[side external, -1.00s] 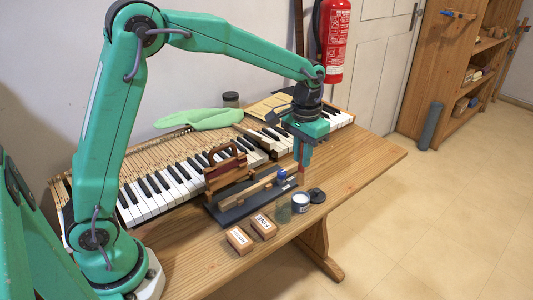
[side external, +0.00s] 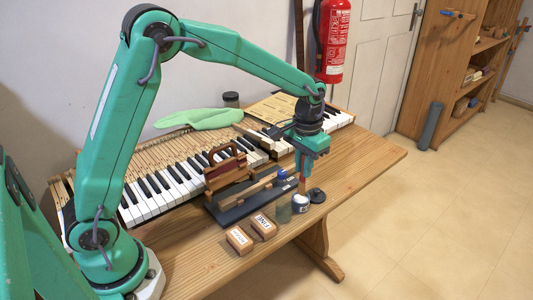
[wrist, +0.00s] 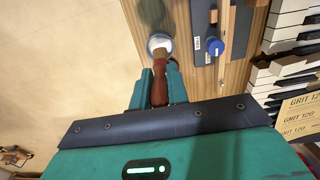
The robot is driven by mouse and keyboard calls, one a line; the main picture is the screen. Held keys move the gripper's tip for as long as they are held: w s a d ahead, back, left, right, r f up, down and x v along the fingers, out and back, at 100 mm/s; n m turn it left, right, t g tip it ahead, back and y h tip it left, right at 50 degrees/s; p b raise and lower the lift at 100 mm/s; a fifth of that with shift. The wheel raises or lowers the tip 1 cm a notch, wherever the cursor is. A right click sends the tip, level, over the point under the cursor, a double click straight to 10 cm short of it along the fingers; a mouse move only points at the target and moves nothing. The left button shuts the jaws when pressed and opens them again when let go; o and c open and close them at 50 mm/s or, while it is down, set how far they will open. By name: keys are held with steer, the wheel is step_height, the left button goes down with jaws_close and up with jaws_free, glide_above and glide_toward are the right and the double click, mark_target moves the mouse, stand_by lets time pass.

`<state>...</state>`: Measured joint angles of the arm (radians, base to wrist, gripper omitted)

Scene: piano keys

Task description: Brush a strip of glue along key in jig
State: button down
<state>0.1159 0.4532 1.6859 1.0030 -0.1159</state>
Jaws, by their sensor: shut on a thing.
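My gripper (side external: 304,163) is shut on a brush with a red-brown handle (wrist: 160,85) and points down. The brush's tip is at the mouth of a small glue pot (side external: 300,203); the pot also shows in the wrist view (wrist: 152,41). I cannot tell how deep the bristles reach. The dark jig (side external: 232,214) lies left of the pot in the side view, with a long pale wooden key (side external: 250,189) in it. A blue knob (side external: 281,174) stands at the jig's near-right end and also shows in the wrist view (wrist: 215,47).
A dark lid (side external: 317,195) lies right of the pot, and a glass jar (side external: 284,213) stands left of it. Two small labelled wooden boxes (side external: 251,233) sit in front. The piano keyboard (side external: 170,183) runs behind the jig. The table's front right is clear.

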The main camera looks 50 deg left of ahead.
steer(key=shift+f, duration=1.2)
steer(key=shift+f, duration=0.5)
stand_by(1.1)
steer(key=shift+r, duration=0.1)
steer(key=shift+r, duration=3.45)
steer(key=s+a+r, duration=0.3)
steer(key=s+a, duration=0.2)
steer(key=s, duration=0.2)
steer(key=shift+a+r, duration=0.2)
steer(key=shift+a, duration=0.05)
steer(key=shift+s, duration=0.1)
